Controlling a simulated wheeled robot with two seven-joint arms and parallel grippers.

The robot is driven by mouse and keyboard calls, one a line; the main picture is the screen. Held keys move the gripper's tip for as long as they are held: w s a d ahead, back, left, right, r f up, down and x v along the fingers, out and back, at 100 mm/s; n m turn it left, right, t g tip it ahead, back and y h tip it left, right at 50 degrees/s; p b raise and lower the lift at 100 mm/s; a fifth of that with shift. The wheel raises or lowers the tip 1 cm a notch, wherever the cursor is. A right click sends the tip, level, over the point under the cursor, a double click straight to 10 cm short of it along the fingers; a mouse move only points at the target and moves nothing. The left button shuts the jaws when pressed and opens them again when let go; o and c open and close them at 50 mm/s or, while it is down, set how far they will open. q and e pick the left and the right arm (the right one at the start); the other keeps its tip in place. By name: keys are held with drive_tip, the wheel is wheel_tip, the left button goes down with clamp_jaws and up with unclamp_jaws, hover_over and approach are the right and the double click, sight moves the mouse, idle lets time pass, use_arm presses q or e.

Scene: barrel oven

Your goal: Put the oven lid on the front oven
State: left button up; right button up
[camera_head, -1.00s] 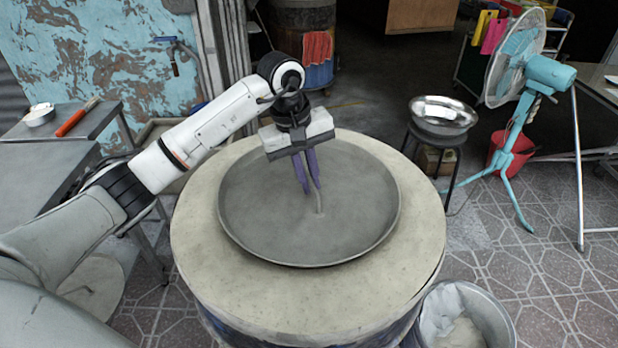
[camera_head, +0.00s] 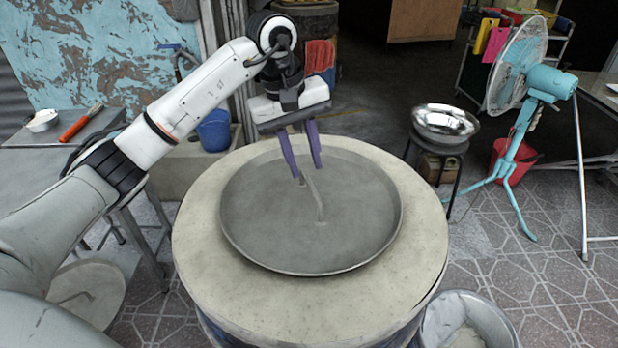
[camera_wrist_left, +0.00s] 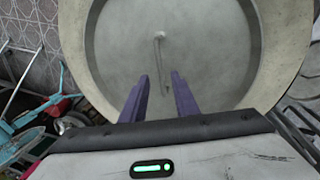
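The oven lid (camera_head: 265,225), a wide round grey metal disc with a low rim, lies flat on the round pale top of the front oven (camera_head: 205,280). Its thin bent rod handle (camera_head: 315,199) stands up near the lid's middle. My left gripper (camera_head: 308,172) is above the handle towards the lid's far side, with its two purple fingers apart and nothing held. In the left wrist view the open fingers (camera_wrist_left: 159,82) point at the lid (camera_wrist_left: 205,60), with the handle (camera_wrist_left: 160,55) beyond and between the tips. My right gripper is out of view.
A metal bowl (camera_head: 445,122) sits on a stool at right, near a turquoise fan (camera_head: 535,85). A metal bin (camera_head: 470,318) stands at the oven's front right. Another round disc with a rod (camera_head: 85,295) is at lower left. A side table (camera_head: 75,132) stands at left.

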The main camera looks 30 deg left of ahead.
use_arm(q)
drive_tip(key=r, duration=0.4)
drive_tip(key=shift+s+a+r, duration=0.15)
drive_tip(key=shift+s+a, duration=0.15)
drive_tip(key=shift+s, duration=0.05)
